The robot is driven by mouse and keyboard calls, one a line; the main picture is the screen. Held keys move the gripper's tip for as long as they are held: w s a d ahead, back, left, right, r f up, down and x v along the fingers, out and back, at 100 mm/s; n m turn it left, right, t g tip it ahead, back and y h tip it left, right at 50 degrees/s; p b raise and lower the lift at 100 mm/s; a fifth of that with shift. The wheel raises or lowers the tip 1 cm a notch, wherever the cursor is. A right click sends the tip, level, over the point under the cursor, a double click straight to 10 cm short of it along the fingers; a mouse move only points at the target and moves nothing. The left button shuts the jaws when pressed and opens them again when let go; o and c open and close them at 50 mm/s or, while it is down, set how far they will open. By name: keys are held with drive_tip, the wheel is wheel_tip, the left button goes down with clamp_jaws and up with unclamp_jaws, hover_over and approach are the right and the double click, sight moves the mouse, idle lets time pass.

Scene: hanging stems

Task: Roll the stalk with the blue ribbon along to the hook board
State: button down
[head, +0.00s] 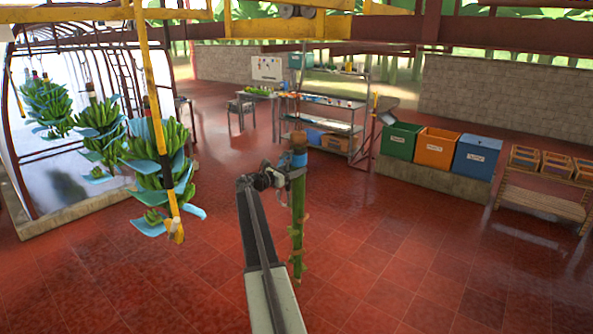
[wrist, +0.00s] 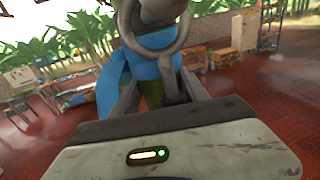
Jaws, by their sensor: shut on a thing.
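A bare green stalk (head: 297,225) hangs upright in the middle of the head view, with a blue ribbon (head: 299,159) near its top. My gripper (head: 292,174) is shut on the stalk just below the ribbon. In the wrist view the blue ribbon (wrist: 112,88) sits close in front, between the jaws, with a grey metal ring (wrist: 183,35) above it. A white board (head: 267,68) with small marks stands at the back; I cannot tell whether it is the hook board.
Banana bunches with blue sheets (head: 160,160) hang at the left, beside a yellow-black post (head: 155,95). Yellow rails (head: 275,28) run overhead. Green, orange and blue bins (head: 437,148) and a metal rack (head: 325,115) stand behind. Red tiled floor around the stalk is clear.

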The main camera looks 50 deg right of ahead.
drive_tip(key=shift+w, duration=0.3)
drive_tip(key=c, duration=0.6)
unclamp_jaws()
drive_tip(key=v, duration=0.7)
drive_tip(key=shift+a, duration=0.4)
drive_tip(key=shift+f, duration=0.1)
